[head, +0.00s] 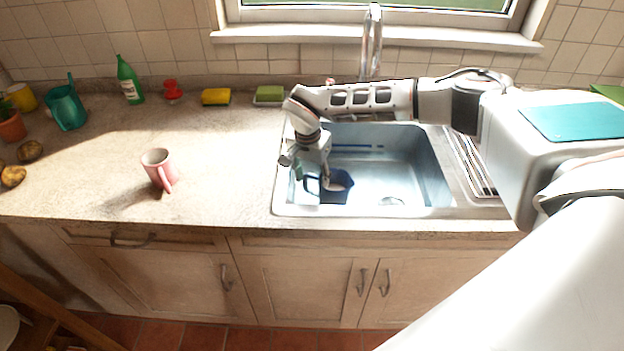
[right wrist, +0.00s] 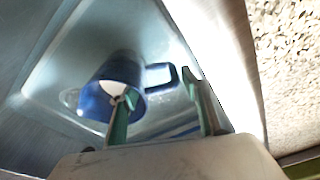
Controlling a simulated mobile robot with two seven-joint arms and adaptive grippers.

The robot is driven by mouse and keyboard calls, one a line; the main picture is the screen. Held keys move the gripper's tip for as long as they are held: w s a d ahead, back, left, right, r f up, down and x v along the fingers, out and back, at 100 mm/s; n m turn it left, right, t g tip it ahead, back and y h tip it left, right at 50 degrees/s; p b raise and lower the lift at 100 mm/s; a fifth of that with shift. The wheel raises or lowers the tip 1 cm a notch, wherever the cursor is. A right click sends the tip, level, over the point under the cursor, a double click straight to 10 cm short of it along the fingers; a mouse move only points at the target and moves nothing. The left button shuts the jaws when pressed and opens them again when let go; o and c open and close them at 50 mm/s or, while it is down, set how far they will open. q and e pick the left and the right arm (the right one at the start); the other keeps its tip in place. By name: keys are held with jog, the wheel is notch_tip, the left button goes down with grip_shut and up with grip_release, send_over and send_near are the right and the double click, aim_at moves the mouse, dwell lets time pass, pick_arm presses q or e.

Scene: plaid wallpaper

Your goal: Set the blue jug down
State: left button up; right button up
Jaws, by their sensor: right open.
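The blue jug (head: 338,192) is in the sink basin (head: 425,170), near its left front corner. In the right wrist view the jug (right wrist: 97,104) shows its round mouth and its handle (right wrist: 160,76). My right gripper (head: 313,177) reaches down into the basin at the jug. Its fingers (right wrist: 160,88) are spread apart, one overlapping the jug's mouth and the other beyond the handle side. I cannot tell whether either finger touches the jug. The jug's base is partly hidden. My left gripper is out of view.
A pink mug (head: 158,168) stands on the counter left of the sink. The tap (head: 372,40) rises behind the basin. The counter between mug and sink is clear.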

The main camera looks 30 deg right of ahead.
notch_tip(320, 180, up, 11)
jog(key=s+a, duration=0.1)
jog(key=shift+a, duration=0.2)
jog(key=shift+s, duration=0.1)
dwell(0.4)
